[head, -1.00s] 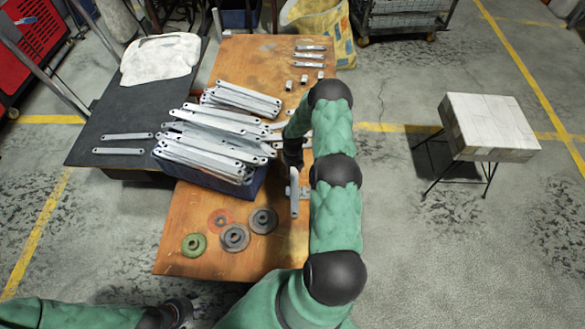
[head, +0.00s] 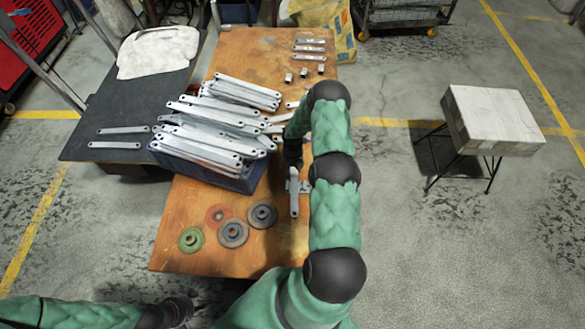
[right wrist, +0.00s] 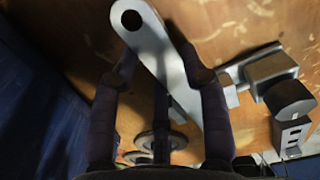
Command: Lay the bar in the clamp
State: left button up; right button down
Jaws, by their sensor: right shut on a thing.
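A flat grey metal bar (head: 294,204) with a hole in its end points toward the front of the bench. It also shows in the right wrist view (right wrist: 155,45). My right gripper (head: 293,162) is mostly hidden by its own arm; in the right wrist view its dark fingers (right wrist: 165,85) are shut on the bar. The metal clamp (head: 304,187) is on the bench beside and partly behind the bar; the right wrist view shows its blocks (right wrist: 268,68). I cannot tell whether the bar touches it. My left gripper (head: 181,309) is low at the left, away from the bench things.
A blue crate (head: 215,178) heaped with bars stands left of my right arm. Several round discs (head: 233,233) lie at the bench front. Small blocks and bars (head: 309,48) lie at the back. A dark side table (head: 100,125) holds two bars and a cloth.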

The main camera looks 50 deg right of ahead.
dwell(0.3)
jog(key=c, duration=0.6)
grip_release()
jog(key=shift+o, duration=0.2)
jog(key=shift+r, duration=0.1)
notch_tip(320, 180, up, 12)
